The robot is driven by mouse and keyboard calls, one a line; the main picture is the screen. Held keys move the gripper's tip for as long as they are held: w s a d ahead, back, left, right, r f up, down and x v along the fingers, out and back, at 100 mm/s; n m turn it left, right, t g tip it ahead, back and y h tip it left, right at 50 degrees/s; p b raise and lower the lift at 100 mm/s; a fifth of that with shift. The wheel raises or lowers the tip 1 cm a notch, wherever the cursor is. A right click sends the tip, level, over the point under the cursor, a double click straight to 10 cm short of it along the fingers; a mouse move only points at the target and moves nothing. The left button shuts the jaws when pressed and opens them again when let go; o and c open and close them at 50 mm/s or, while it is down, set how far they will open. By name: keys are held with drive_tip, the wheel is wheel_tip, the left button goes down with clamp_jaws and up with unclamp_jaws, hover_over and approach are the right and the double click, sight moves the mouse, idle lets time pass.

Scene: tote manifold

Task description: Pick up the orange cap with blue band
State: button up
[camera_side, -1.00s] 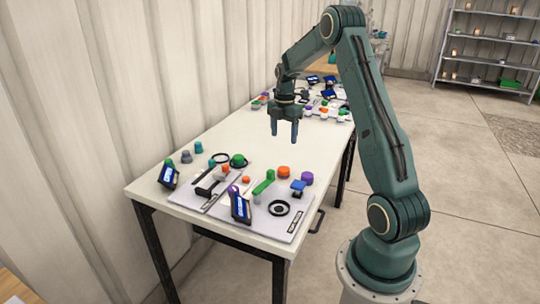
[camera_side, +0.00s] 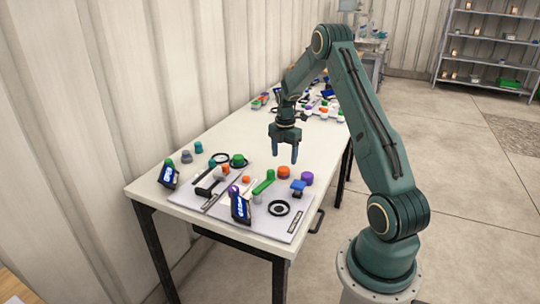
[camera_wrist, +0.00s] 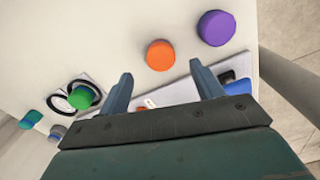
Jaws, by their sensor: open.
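An orange cap (camera_side: 283,172) stands on the white table beside a purple cap (camera_side: 307,178). In the wrist view the orange cap (camera_wrist: 160,55) lies just beyond and between my fingertips, with the purple cap (camera_wrist: 216,28) to its upper right. I cannot make out a blue band on it. A smaller orange piece (camera_side: 246,179) sits further left in the side view. My gripper (camera_side: 285,158) points down above the larger orange cap, open and empty. Its two fingers also show apart in the wrist view (camera_wrist: 161,72).
A green lever (camera_side: 264,182), a blue-topped part (camera_side: 298,186) and a black ring (camera_side: 279,208) are on the pale board near the cap. A green cap (camera_side: 238,159) is to the left. The table's middle, behind the caps, is clear.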

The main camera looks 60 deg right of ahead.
sight(284, 168)
drive_tip(key=shift+f, duration=0.45)
drive_tip(key=shift+f, duration=2.55)
drive_tip(key=c, duration=1.1)
drive_tip(key=shift+r, duration=0.15)
wheel_tip(284, 168, up, 20)
drive_tip(key=shift+f, duration=0.1)
